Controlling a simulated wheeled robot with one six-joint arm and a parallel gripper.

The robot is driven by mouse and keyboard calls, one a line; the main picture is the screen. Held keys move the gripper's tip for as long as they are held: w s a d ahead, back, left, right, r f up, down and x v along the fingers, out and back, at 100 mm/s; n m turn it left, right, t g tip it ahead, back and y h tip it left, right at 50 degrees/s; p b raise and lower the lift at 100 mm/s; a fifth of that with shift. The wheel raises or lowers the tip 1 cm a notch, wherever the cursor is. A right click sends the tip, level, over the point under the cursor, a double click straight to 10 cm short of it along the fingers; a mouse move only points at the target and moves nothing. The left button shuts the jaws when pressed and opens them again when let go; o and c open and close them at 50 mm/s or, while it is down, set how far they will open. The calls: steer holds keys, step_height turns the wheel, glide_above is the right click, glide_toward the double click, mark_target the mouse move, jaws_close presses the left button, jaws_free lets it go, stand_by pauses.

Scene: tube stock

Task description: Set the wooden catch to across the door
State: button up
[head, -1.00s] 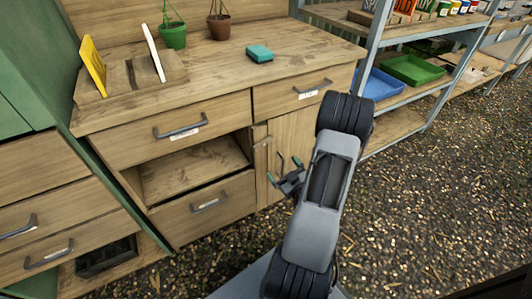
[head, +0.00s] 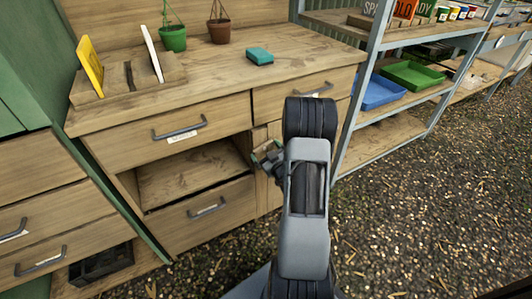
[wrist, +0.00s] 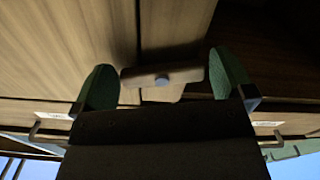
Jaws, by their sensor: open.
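The wooden catch (wrist: 186,76) shows in the wrist view as a short wooden bar on a round grey pivot. It lies nearly level in that picture, and its left end overlaps the dark seam beside the cabinet door. My gripper (wrist: 165,75) is open, with one green fingertip at each end of the catch. Its right fingertip looks close to the bar; I cannot tell whether either touches. In the head view my gripper (head: 266,155) is at the upper part of the cabinet door (head: 268,194), and the catch is hidden there by my gripper and arm.
Drawer handles (head: 180,128) stick out from the bench front. An open compartment (head: 190,172) is left of the door. A teal box (head: 260,56) and two pots stand on the bench top. A metal shelf rack (head: 362,95) stands at the right. The gravel floor (head: 430,210) is clear.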

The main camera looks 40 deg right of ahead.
steer(key=c, duration=0.6)
steer(key=shift+f+m+b, duration=0.1)
steer(key=shift+m+b, duration=0.35)
steer(key=shift+m, duration=0.25)
steer(key=shift+a+m, duration=0.15)
steer(key=shift+m, duration=0.85)
steer(key=o, duration=0.6)
steer(key=shift+s, duration=0.1)
